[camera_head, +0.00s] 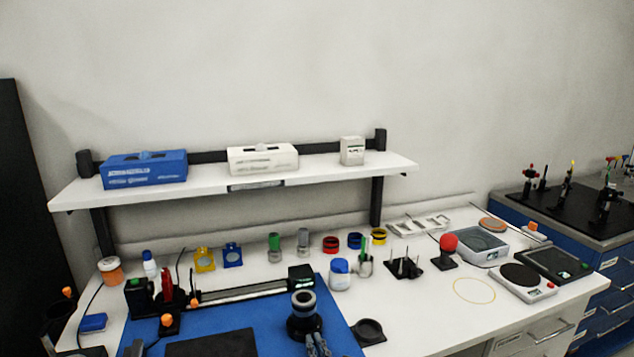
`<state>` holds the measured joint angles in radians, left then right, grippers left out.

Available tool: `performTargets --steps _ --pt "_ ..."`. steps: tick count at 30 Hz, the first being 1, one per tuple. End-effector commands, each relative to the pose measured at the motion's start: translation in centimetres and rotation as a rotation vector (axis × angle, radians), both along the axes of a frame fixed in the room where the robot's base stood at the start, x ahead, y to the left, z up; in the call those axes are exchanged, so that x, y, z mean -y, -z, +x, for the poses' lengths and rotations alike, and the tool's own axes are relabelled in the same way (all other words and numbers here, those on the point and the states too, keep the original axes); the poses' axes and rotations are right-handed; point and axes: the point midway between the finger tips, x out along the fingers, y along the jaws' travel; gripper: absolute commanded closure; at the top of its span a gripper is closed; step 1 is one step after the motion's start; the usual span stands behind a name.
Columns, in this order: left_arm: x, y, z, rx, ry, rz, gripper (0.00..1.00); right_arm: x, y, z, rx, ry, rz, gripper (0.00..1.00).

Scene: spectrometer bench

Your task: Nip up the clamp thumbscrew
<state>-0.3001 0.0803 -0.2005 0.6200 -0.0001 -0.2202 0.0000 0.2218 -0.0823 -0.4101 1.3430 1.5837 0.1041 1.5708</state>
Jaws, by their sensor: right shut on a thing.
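My right gripper (318,346) is at the bottom centre, pointing down over the blue mat (262,325). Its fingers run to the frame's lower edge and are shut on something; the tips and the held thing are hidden. A black rail (240,292) lies on the mat behind it, with a dark block at its right end. Orange knobs show at the rail's left part (194,298) and on a black mount (167,320) nearer me. I cannot tell which knob, if any, is the clamp thumbscrew. My left gripper is not in view.
A white shelf (230,190) with boxes spans the back. A white jar (340,273), a black round dish (368,331) and a black pin stand (404,265) are right of the gripper. Balances (475,245) stand farther right. Bare bench lies around a yellow ring (474,301).

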Motion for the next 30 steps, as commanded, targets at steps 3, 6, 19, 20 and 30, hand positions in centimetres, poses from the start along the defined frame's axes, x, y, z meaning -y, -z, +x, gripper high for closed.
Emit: performTargets --steps 3,6,19,20,30 --pt "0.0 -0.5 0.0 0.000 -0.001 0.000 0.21 0.5 0.7 -0.2 -0.019 0.008 -0.008 1.00" --pt "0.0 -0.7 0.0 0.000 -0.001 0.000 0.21 0.4 0.6 -0.4 -0.020 0.007 -0.010 1.00" --pt "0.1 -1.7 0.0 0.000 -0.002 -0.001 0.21 1.6 0.2 -4.8 -0.013 0.002 -0.004 1.00" --pt "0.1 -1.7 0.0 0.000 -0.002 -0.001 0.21 1.7 0.1 -5.1 -0.013 0.002 -0.004 1.00" --pt "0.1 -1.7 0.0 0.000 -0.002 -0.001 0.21 1.8 -0.1 -5.9 -0.009 0.000 -0.003 1.00"
